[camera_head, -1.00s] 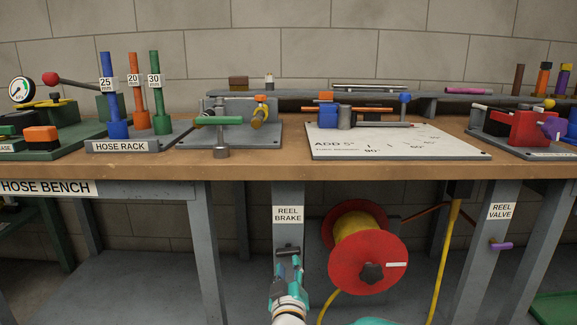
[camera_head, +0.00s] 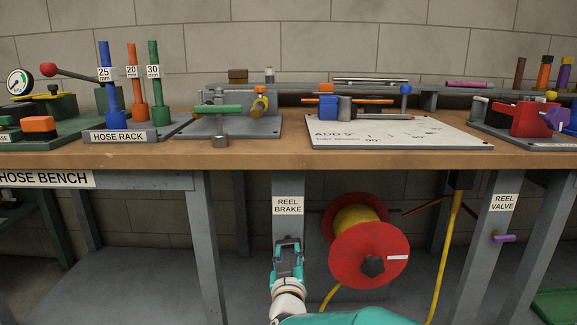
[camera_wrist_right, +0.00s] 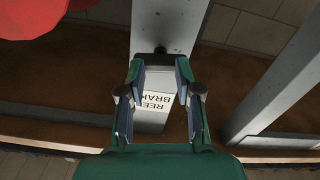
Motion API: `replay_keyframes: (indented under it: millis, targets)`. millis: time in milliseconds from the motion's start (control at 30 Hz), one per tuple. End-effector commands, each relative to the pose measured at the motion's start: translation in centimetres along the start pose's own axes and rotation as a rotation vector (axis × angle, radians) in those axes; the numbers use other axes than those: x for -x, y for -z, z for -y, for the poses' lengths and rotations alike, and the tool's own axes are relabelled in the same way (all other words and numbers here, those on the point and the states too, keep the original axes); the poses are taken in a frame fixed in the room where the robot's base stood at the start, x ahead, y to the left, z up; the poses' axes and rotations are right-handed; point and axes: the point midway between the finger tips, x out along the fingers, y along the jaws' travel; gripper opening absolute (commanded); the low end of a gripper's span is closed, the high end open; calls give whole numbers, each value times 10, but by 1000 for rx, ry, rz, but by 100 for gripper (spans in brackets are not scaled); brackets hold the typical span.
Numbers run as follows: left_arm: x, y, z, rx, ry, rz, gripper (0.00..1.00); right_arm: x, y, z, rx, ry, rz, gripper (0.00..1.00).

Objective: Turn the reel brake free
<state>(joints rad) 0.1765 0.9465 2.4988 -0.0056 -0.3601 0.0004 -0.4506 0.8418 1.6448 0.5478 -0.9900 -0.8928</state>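The REEL BRAKE label (camera_head: 288,206) is on a grey bench leg below the bench top. It also shows upside down in the right wrist view (camera_wrist_right: 155,101). My right gripper (camera_head: 288,241) is in front of this leg, just under the label. A small dark part (camera_wrist_right: 160,50), likely the brake's handle, is on the leg just beyond the fingertips. The gripper hides most of the brake in the head view. My left gripper is not in view.
The red reel (camera_head: 368,256) with yellow hose hangs just right of the brake leg; its red edge also shows in the wrist view (camera_wrist_right: 32,18). The bench top (camera_head: 240,153) overhangs above. The REEL VALVE's purple handle (camera_head: 505,238) is farther right.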

Motion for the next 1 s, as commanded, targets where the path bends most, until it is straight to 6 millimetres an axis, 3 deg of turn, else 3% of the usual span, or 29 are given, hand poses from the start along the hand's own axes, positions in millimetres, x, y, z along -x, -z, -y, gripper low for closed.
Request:
replay_keyframes:
  millis: [800,1000]
  targets:
    - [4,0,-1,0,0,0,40,-2,4,0,0,-1,-5,34]
    - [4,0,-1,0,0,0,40,-2,5,0,0,-1,-5,0]
